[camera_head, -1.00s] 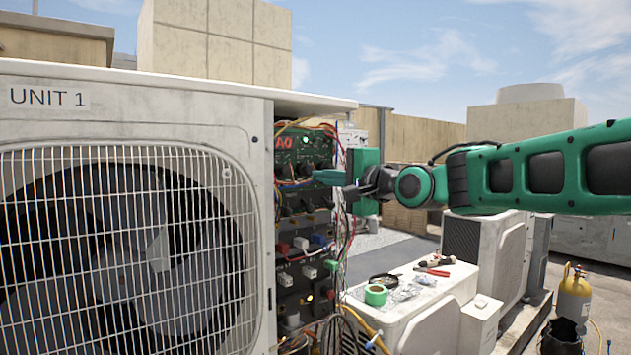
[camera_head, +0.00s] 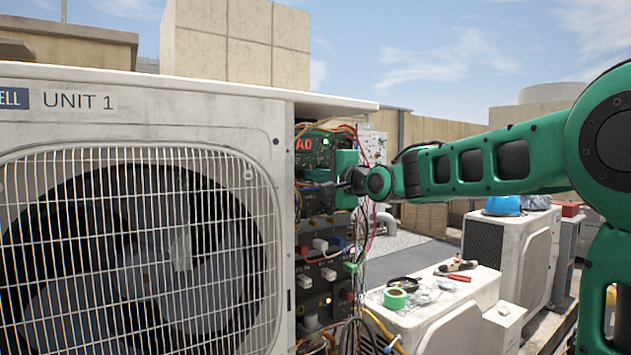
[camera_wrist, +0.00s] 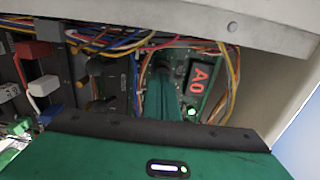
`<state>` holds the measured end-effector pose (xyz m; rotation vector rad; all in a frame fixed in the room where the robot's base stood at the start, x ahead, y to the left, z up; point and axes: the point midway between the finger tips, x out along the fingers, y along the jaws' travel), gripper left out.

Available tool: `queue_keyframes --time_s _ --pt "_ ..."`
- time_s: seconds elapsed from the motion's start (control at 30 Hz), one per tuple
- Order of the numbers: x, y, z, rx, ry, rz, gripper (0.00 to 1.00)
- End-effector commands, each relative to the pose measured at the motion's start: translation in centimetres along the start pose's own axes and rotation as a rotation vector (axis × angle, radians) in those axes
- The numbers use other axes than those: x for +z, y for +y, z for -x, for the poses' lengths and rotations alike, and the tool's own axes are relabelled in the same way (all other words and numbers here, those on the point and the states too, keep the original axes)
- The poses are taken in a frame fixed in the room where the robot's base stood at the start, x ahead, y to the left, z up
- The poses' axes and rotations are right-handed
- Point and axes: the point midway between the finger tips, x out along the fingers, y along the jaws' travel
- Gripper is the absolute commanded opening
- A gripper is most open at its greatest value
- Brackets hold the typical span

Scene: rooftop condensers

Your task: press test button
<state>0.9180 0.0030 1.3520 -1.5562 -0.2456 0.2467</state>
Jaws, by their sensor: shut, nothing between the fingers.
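The open side of the condenser marked UNIT 1 (camera_head: 80,102) shows a control board (camera_head: 318,158) with a red display (camera_head: 304,144) reading A0. The display also shows in the wrist view (camera_wrist: 199,80), with a small green-lit round part (camera_wrist: 191,112) beside it. I cannot tell whether this is the test button; no label is readable. My gripper (camera_head: 308,175) is shut and empty, pointing left into the open side just below the display. In the wrist view its green fingers (camera_wrist: 163,100) reach the board area left of the lit part; contact cannot be told.
Loose coloured wires (camera_wrist: 120,40) hang across the opening, and red and white connectors (camera_head: 322,245) sit lower down. A smaller white unit (camera_head: 450,300) at right carries green tape (camera_head: 395,298) and hand tools (camera_head: 458,266). Open sky and roof lie behind.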

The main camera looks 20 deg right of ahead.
Motion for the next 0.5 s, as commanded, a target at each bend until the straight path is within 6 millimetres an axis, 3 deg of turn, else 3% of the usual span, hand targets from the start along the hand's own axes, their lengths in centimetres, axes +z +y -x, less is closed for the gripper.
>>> queue_keyframes --time_s 0.17,0.5 --pt "0.0 0.0 0.0 0.0 0.0 0.0 0.0" --pt "0.1 0.0 -1.9 0.0 -0.001 0.0 0.0"
